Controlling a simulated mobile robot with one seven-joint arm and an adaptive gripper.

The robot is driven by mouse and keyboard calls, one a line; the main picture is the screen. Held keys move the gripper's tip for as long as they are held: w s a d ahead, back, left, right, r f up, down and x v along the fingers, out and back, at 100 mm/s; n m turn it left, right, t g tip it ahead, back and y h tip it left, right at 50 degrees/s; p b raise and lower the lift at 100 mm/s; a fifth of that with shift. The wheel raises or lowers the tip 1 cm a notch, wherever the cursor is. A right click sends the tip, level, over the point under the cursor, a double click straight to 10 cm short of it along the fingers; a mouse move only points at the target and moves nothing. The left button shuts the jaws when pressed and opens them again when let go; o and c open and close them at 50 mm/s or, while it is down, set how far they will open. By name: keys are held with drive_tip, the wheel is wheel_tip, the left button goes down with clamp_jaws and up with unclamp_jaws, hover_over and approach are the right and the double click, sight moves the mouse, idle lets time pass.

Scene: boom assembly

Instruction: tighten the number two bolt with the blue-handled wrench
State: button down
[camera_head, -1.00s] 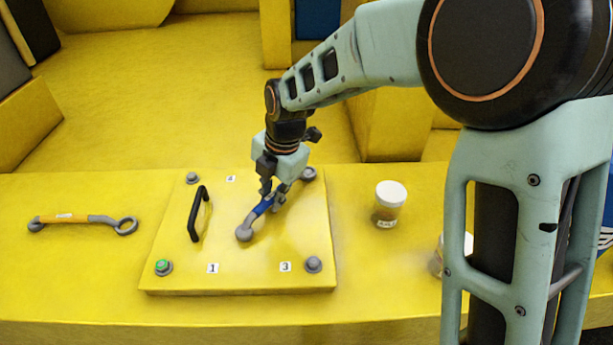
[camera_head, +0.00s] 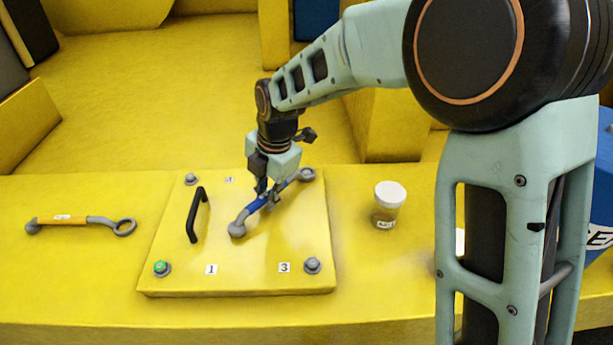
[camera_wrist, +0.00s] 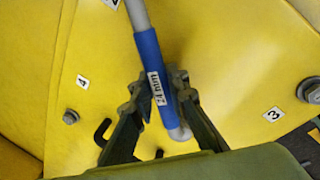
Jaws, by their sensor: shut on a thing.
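The blue-handled wrench (camera_head: 257,204) lies slantwise just above the panel. My gripper (camera_head: 267,194) is shut on its blue handle. In the wrist view, the gripper (camera_wrist: 158,88) grips the blue handle (camera_wrist: 148,52), marked "24 mm"; the far ring end is outside that frame.
The yellow panel (camera_head: 240,275) carries a black handle (camera_head: 197,215), a green-topped bolt (camera_head: 161,268) near label 1, and bolts near labels 3 (camera_head: 312,265) and 4 (camera_head: 191,179). A yellow-handled wrench (camera_head: 70,219) lies left. A white-lidded jar (camera_head: 389,205) stands right.

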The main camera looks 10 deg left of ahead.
drive_tip(key=shift+w+a, duration=0.15)
drive_tip(key=shift+a, duration=0.1)
drive_tip(key=shift+a+m, duration=0.1)
drive_tip(key=shift+m, duration=0.2)
drive_tip(key=shift+w+a+m, duration=0.25)
drive_tip(key=shift+m, duration=0.05)
idle(0.3)
drive_tip(key=shift+w+a+m, duration=0.2)
drive_tip(key=shift+a+m, duration=0.1)
drive_tip(key=shift+a, duration=0.05)
drive_tip(key=shift+w+a, duration=0.1)
drive_tip(key=shift+a, duration=0.05)
drive_tip(key=shift+w+a+m, duration=0.2)
drive_tip(key=shift+m, duration=0.2)
drive_tip(key=shift+t, duration=0.3)
drive_tip(key=shift+w+a+m, duration=0.25)
drive_tip(key=shift+a+m, duration=0.05)
